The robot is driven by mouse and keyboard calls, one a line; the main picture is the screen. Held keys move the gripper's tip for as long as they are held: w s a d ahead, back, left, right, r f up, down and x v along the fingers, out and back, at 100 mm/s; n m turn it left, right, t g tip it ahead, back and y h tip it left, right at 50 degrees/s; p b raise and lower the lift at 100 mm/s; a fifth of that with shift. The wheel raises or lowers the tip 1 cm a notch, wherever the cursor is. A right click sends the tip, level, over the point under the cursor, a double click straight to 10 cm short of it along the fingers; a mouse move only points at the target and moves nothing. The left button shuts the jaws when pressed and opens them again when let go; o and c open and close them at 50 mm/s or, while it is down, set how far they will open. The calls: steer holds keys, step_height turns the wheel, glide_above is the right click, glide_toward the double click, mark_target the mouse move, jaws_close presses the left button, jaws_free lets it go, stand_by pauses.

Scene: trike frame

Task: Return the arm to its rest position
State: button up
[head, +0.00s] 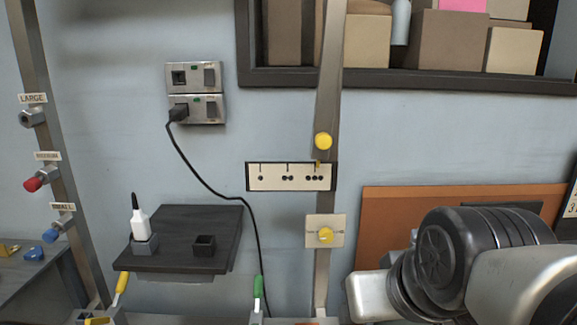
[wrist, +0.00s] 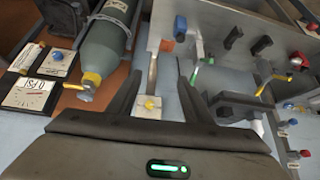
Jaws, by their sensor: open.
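My arm shows at the lower right of the head view, with a dark round joint and pale links. My gripper is outside the head view. In the wrist view my gripper (wrist: 162,92) has its two dark fingers spread apart with nothing between them. Beyond the fingers is a small pale plate with a yellow knob (wrist: 151,104); in the head view this knob (head: 325,235) sits low on the metal post. The fingers look apart from it.
A dark shelf (head: 190,232) holds a white bottle (head: 139,222). A plug with a black cable sits in the wall socket (head: 196,107). Boxes fill the upper shelf (head: 420,80). In the wrist view a green cylinder (wrist: 108,50) stands left of the fingers, and a metal frame (wrist: 215,25) is at the right.

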step_height(320, 180, up, 25)
steer(key=s+d+g+p, duration=0.1)
steer(key=s+d+p, duration=0.1)
steer(key=p, duration=2.4)
steer(key=shift+s+r+m+h, duration=0.15)
steer(key=shift+s+m+h, duration=0.15)
steer(key=shift+m+h, duration=0.1)
